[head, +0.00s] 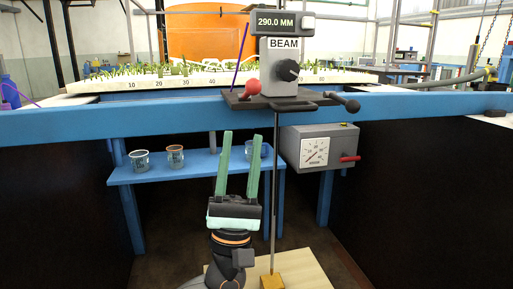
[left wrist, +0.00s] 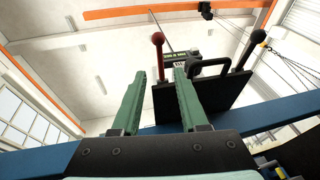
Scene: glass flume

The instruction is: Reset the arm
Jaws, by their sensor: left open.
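My left gripper (head: 239,165) points up in the lower middle of the head view, in front of the flume's blue rail and below the carriage. Its two green fingers are apart with nothing between them. In the left wrist view the open fingers (left wrist: 157,95) point up toward the ceiling, with the dark carriage plate (left wrist: 225,92) above and behind them. My right gripper is not in the head view.
The blue rail (head: 150,107) spans the view. The BEAM readout unit (head: 283,68), showing 290.0 MM, stands on it, with a red knob (head: 252,87). A grey gauge box (head: 320,146) hangs at right. Cups (head: 175,156) stand on a blue shelf (head: 200,167). A thin rod (head: 274,190) runs down beside the gripper.

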